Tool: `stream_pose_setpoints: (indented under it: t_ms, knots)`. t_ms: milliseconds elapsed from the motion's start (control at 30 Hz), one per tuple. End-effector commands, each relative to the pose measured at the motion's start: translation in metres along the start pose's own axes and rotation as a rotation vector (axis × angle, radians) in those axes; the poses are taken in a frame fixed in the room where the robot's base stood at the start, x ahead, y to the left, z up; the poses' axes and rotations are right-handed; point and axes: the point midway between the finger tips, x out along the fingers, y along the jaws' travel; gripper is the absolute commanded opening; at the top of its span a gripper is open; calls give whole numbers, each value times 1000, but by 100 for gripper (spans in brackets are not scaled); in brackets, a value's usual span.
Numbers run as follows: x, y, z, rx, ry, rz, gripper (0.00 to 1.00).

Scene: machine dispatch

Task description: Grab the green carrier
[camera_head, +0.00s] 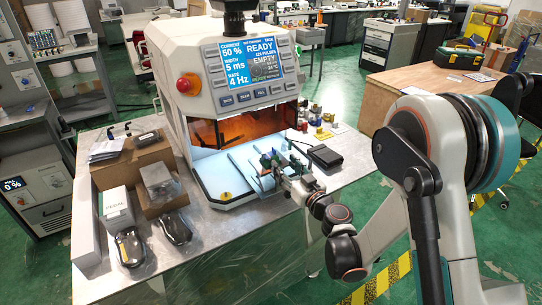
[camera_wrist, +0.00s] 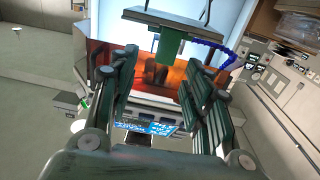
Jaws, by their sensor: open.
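The green carrier (camera_wrist: 172,44) shows in the wrist view as a small green block at a grey plate near the top of the picture. My gripper (camera_wrist: 160,64) is open, with one dark green finger on each side of the view. The carrier lies beyond and between the fingertips, and I see no finger closed on it. In the head view my gripper (camera_head: 271,164) is at the front opening of the machine (camera_head: 205,75), above its pale front deck. There the carrier is hard to tell apart from the green fingers.
The machine's screen (camera_head: 251,62) reads READY and EMPTY. A black box (camera_head: 325,157) and several small bottles stand right of the opening. Cardboard boxes (camera_head: 132,160) and two dark devices stand on the table at left. A blue cable (camera_wrist: 215,48) curves near the right finger.

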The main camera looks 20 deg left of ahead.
Motion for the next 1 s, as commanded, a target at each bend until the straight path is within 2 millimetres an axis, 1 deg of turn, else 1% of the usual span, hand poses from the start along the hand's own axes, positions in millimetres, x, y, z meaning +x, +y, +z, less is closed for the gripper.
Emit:
stream_pose_setpoints:
  t_ms: [167, 367, 500, 600, 800, 833, 867, 900, 1000]
  knots:
    - [10, -1, 1, 0, 0, -1, 45]
    - [38, -7, 4, 0, 0, -2, 45]
    - [53, -6, 3, 0, 0, 0, 45]
    - [58, -6, 2, 0, 0, 0, 45]
    - [58, -6, 1, 0, 0, 0, 45]
    - [58, -6, 1, 0, 0, 0, 40]
    - [58, -6, 1, 0, 0, 0, 34]
    - [58, -6, 1, 0, 0, 0, 25]
    - [58, -6, 1, 0, 0, 0, 4]
